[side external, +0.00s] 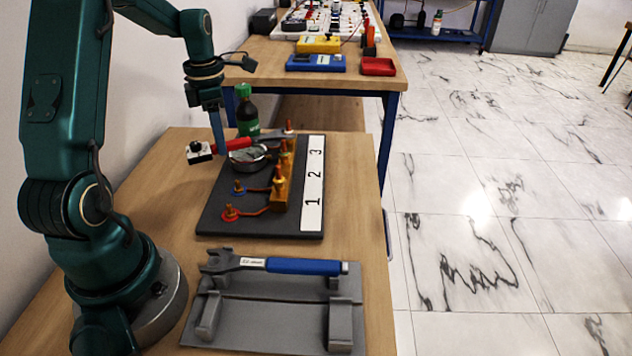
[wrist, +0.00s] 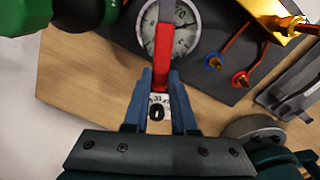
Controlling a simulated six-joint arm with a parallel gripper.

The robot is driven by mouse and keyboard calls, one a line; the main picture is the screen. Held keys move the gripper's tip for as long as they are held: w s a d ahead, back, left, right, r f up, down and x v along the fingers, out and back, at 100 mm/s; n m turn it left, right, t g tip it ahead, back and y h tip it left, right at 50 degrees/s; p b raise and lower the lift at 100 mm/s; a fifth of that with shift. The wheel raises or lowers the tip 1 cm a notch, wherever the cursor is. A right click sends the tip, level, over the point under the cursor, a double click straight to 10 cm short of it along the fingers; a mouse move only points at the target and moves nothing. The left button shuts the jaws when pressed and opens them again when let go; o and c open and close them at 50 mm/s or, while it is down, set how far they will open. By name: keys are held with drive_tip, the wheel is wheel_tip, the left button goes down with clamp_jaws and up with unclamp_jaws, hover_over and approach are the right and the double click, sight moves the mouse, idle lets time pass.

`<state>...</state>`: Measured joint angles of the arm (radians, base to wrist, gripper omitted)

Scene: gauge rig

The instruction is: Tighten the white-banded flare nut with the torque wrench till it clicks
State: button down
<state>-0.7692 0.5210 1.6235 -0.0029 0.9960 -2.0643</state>
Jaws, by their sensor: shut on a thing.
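My gripper (side external: 218,150) is shut on the red handle of a wrench (side external: 235,145), held level above the dark board. In the wrist view the red handle (wrist: 163,55) runs up from between my fingers (wrist: 161,85), over the gauge face. A blue-ringed fitting (side external: 239,187) and a red-ringed fitting (side external: 230,212) stand nearer. I cannot make out a white band.
The round gauge (side external: 248,158) lies under the held wrench. A blue-handled wrench (side external: 303,267) rests on a grey cradle (side external: 270,312) in front. A green-capped bottle (side external: 246,112) stands behind the board. The board's number strip (side external: 312,185) reads 1, 2, 3.

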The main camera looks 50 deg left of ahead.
drive_tip(key=shift+a, duration=0.1)
drive_tip(key=shift+w+a+m, duration=0.35)
drive_tip(key=shift+a+m, duration=0.3)
drive_tip(key=shift+a, duration=0.1)
drive_tip(key=shift+w+a+m, duration=0.35)
drive_tip(key=shift+a+m, duration=0.3)
drive_tip(key=shift+a, duration=0.05)
drive_tip(key=shift+w+a, duration=0.1)
drive_tip(key=shift+a, duration=0.1)
drive_tip(key=shift+w+a+m, duration=0.85)
drive_tip(key=shift+a+m, duration=0.3)
drive_tip(key=shift+m, duration=0.15)
idle(0.8)
drive_tip(key=shift+s+d+n, duration=0.65)
drive_tip(key=shift+d+n, duration=0.25)
drive_tip(key=shift+d, duration=0.05)
idle(0.5)
drive_tip(key=shift+s, duration=0.1)
